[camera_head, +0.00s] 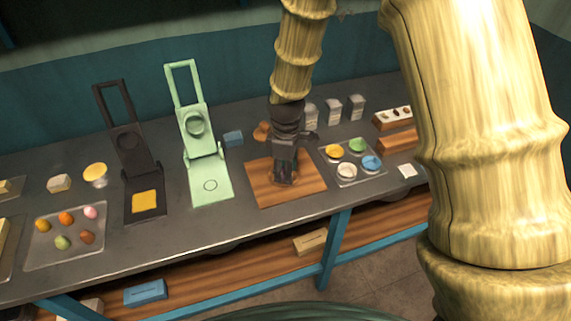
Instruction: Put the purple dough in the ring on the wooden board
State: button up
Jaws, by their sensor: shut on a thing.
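The wooden board (258,192) lies flat on the counter, right of the green press. My gripper (284,180) points down over the middle of the board, with its fingertips low, close to the surface. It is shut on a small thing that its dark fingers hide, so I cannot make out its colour. A thin brownish edge shows around the fingertips, perhaps the ring; most of it is hidden. No purple dough can be made out in this view. The clear tray (40,256) at the left holds several dough balls in yellow, orange, pink, green and brown.
A black press (131,150) and a green press (193,125) stand open left of the board. A tray (347,181) of coloured rounds sits close to the board's right. The counter's front edge is just before the board.

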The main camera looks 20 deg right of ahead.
jog(key=w, duration=0.2)
jog(key=w+d+p, duration=0.1)
jog(key=w, duration=0.1)
jog(key=shift+d+f, duration=0.1)
jog(key=shift+f, duration=0.1)
jog(key=shift+s+f+p, duration=0.1)
jog(key=shift+f+p, duration=0.65)
jog(key=shift+f, duration=1)
jog(key=shift+f, duration=0.15)
jog(key=o, duration=0.9)
jog(key=shift+r+b, duration=1.85)
jog(key=shift+r, duration=4.3)
